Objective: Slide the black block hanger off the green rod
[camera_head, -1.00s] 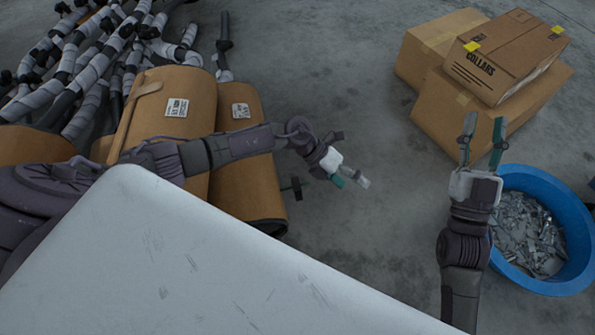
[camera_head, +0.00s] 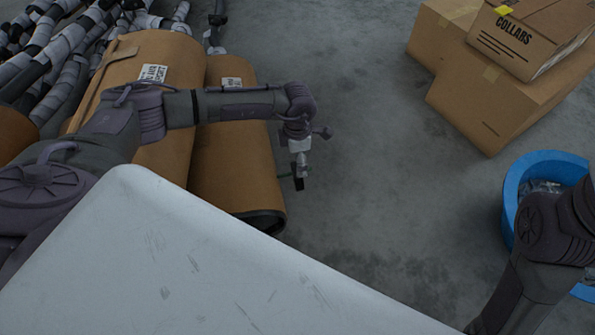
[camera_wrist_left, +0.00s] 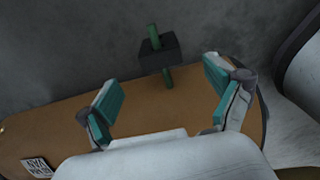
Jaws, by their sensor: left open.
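The black block hanger (camera_wrist_left: 158,57) is a dark block threaded on the green rod (camera_wrist_left: 168,79) in the left wrist view. My right gripper is out of view; only my right arm shows.
Brown mufflers (camera_head: 232,150) lie at the left, with several wrapped pipes (camera_head: 60,60) behind. Cardboard boxes (camera_head: 480,110) are stacked at the upper right. A blue tub (camera_head: 515,190) stands at the right. The grey floor between is clear.

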